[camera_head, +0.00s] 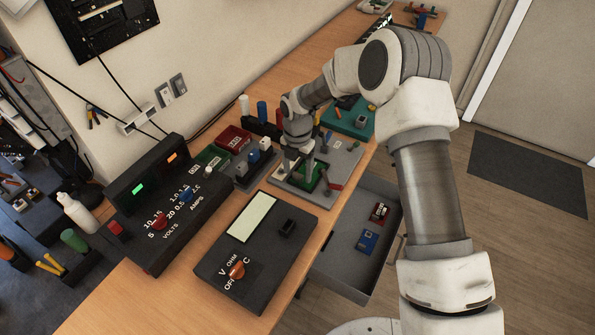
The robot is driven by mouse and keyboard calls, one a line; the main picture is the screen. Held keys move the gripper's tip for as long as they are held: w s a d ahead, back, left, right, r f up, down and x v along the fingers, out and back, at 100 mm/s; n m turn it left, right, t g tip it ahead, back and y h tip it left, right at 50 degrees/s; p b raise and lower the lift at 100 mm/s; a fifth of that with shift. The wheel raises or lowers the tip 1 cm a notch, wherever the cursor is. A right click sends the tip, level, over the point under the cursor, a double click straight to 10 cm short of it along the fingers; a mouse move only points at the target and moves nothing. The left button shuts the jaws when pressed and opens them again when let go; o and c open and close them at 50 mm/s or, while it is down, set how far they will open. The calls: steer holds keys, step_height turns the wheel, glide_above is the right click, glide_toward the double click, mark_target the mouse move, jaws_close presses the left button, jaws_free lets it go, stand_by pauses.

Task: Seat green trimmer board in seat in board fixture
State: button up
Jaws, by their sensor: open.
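The board fixture (343,163) is a grey plate on the bench, at the middle of the head view. A dark green board (311,181), which looks like the trimmer board, lies on it within a pale frame. My gripper (300,166) is open and points down just over the board's left and far part. My fingers hide part of the board and seat. I cannot tell whether the fingers touch the board or whether it lies flat in the seat.
A black multimeter (258,250) and a power supply (155,205) stand nearer on the bench. A red bin (234,138) and a green bin (212,158) are left of the fixture. An open drawer (345,268) below holds a blue board (367,241) and a red part (380,212).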

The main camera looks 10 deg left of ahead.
step_height(320, 180, up, 17)
steer(key=p, duration=0.1)
steer(key=shift+f, duration=0.2)
stand_by(0.4)
